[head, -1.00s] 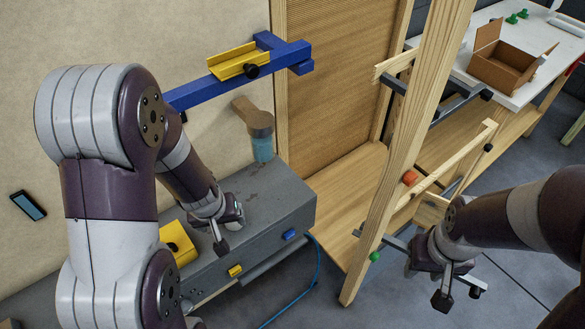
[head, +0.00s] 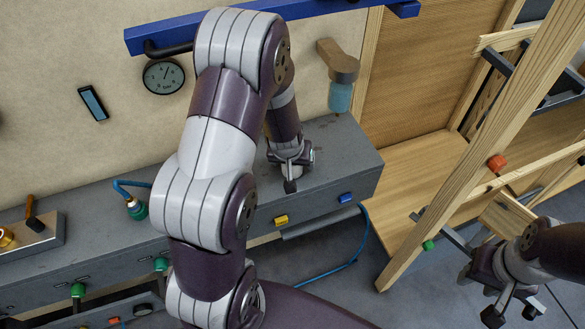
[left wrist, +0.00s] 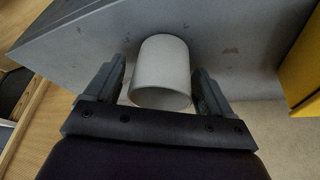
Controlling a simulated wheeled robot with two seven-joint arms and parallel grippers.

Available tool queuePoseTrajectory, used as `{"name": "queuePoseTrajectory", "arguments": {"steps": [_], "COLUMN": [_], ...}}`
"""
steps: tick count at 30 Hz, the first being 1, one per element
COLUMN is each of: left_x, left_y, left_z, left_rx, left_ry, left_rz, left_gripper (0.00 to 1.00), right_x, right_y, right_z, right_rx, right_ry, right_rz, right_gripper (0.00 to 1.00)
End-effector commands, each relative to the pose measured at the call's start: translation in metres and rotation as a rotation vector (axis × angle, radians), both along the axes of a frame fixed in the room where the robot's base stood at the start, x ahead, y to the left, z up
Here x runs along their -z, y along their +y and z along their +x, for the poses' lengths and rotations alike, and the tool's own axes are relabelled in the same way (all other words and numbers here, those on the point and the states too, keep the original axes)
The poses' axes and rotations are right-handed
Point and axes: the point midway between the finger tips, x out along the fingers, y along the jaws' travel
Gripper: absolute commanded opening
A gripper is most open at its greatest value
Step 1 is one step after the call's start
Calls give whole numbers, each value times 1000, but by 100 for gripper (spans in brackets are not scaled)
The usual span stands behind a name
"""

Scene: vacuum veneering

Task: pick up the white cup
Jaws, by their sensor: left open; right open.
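The white cup (left wrist: 162,72) shows in the left wrist view, standing between the two fingers of my left gripper. The fingers are open on either side of it; I cannot tell whether either touches it. In the head view my left gripper (head: 290,178) is over the grey bench top (head: 335,150), and the cup is hidden there behind my arm and gripper. My right gripper (head: 507,308) is at the lower right, open and empty, apart from the bench.
A blue bottle (head: 340,97) hangs under a wooden bracket behind the bench. A yellow object (left wrist: 304,65) stands right of the cup in the left wrist view. A slanted wooden post (head: 470,160) rises between the bench and my right arm. A blue bar (head: 230,22) runs above.

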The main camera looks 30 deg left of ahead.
Motion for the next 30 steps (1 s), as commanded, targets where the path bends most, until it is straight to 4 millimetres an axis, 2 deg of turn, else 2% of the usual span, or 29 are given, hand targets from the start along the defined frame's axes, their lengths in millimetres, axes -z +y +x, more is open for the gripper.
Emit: {"name": "queuePoseTrajectory", "arguments": {"steps": [3, 5, 6, 8, 9, 16, 20, 23, 27, 30], "left_x": [-1, -1, -1, -1, -1, -2, -9, -24, -54, -66], "left_y": [0, 0, 0, 0, 0, 0, 0, 0, 0, -23], "left_z": [0, 0, 0, 0, 0, 0, 0, 0, 0, -4], "left_rx": [0, 0, 0, 0, 0, 0, -1, -2, -1, 5], "left_ry": [0, 0, 0, 0, 0, 0, 0, 0, -1, 3], "left_rz": [0, 0, 0, 0, 0, 0, 0, -1, 0, -1], "left_gripper": [83, 67, 54, 34, 28, 28, 28, 28, 28, 28], "right_x": [-1, -1, -1, -1, -1, -1, -8, -20, -45, -65], "right_y": [0, 0, 0, 0, 0, 0, 0, 0, 0, 0], "right_z": [0, 0, 0, 0, 0, 0, 0, 0, 0, 0], "right_rx": [0, 0, 0, 0, 0, 0, 0, 0, 0, 0], "right_ry": [0, 0, 0, 0, 0, 0, 0, 0, 0, 0], "right_rz": [0, 0, 0, 0, 0, 0, 0, 0, 0, 0], "right_gripper": [43, 43, 43, 43, 43, 43, 43, 43, 43, 43]}}
